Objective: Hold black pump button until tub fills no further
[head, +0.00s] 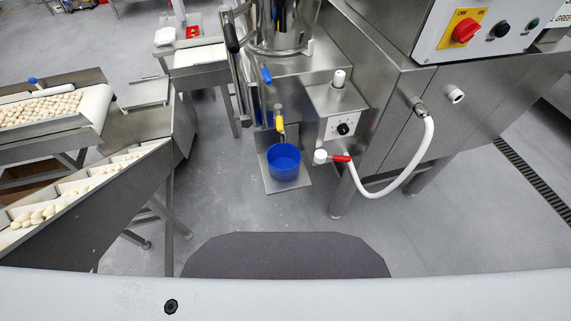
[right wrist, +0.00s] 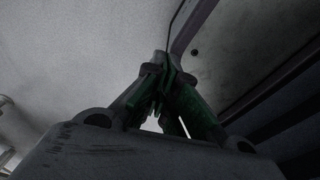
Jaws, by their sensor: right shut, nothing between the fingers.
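The blue tub (head: 283,172) stands upright on a small grey plate below a yellow-handled outlet (head: 279,123) on the steel machine. Its inside looks blue, and I cannot make out any filling level. A black round button (head: 501,30) sits on the control panel at the top right, between a red switch and a dark green button. A black knob (head: 343,128) is on the white face of a steel box right of the tub. My right gripper (right wrist: 164,80) shows in the right wrist view, shut and empty, touching nothing visible. My left gripper is not in view.
The red switch (head: 464,30) has a yellow plate. A white hose (head: 412,178) loops from the cabinet to a red-handled fitting. Conveyors with pale pasta (head: 40,110) stand at left. The floor (head: 225,205) in front of the tub is clear.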

